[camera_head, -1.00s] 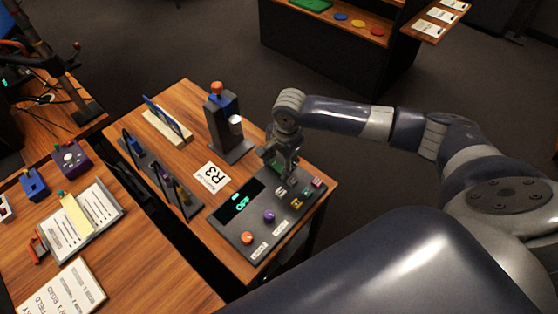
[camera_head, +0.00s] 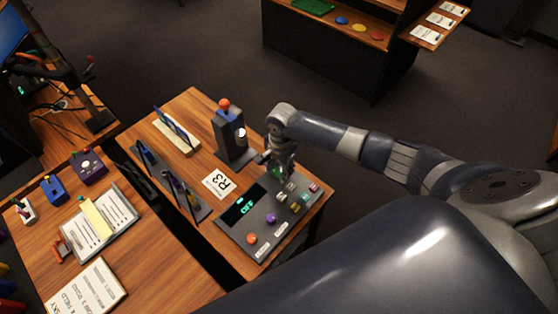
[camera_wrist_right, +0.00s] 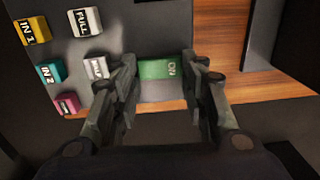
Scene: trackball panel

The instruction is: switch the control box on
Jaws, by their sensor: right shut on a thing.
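The control box is a dark panel (camera_head: 232,228) on the wooden table. Its display (camera_head: 243,207) reads OFF in green letters. An orange knob (camera_head: 252,239) and a purple knob (camera_head: 271,219) sit at its near edge. A green ON key (camera_wrist_right: 160,68) shows between the fingers in the right wrist view. My right gripper (camera_wrist_right: 163,85) is shut on this key, one finger on each side. In the head view my right gripper (camera_head: 279,172) is at the panel's far end and partly hides the green key. My left gripper is not in view.
White keys, IN 1 (camera_wrist_right: 33,30), IN 2 (camera_wrist_right: 50,74) and a pink key (camera_wrist_right: 67,103) lie beside the gripper. Another table with papers is at left.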

